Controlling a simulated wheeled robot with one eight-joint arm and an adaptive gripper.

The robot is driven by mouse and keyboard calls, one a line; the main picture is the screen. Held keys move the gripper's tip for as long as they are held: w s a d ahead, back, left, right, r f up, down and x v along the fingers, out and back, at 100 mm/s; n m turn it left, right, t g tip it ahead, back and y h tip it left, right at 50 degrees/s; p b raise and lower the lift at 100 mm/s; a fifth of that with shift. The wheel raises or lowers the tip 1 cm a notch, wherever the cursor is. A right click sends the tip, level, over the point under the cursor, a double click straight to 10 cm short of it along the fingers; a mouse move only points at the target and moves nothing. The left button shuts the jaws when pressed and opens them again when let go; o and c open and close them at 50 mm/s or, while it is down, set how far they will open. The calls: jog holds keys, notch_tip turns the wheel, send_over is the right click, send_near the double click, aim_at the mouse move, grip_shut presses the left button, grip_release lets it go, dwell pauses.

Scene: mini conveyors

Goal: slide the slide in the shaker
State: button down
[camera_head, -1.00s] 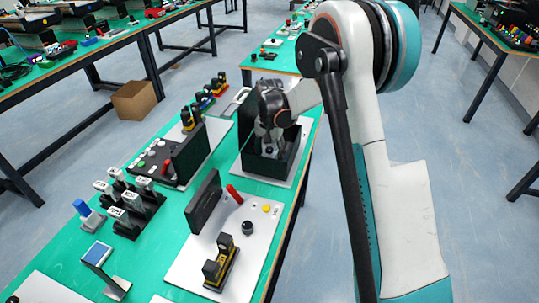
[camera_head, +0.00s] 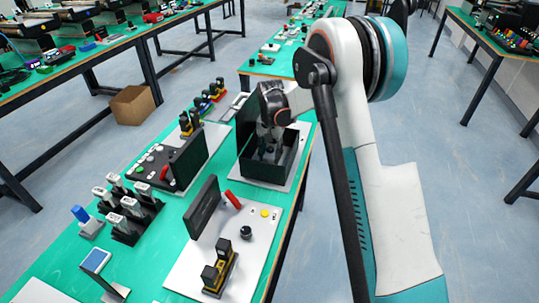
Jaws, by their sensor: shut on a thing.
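The shaker appears to be the dark open-topped box (camera_head: 250,165) on a white base plate at the right edge of the green table. My gripper (camera_head: 268,150) reaches down into this box from above. It is shut on a small dark part inside, which I take to be the slide; the fingers and the box walls hide most of it. How far the slide sits along the box cannot be told.
A white panel with an upright black screen (camera_head: 203,207), a red lever (camera_head: 233,200) and a black knob (camera_head: 246,232) stands nearer. A black button panel (camera_head: 160,166) and a rack of white-topped pieces (camera_head: 130,215) are to the left.

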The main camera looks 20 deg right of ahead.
jog(key=c, duration=1)
grip_release()
jog(key=shift+r, duration=0.1)
notch_tip(320, 180, up, 12)
jog(key=shift+f, duration=0.1)
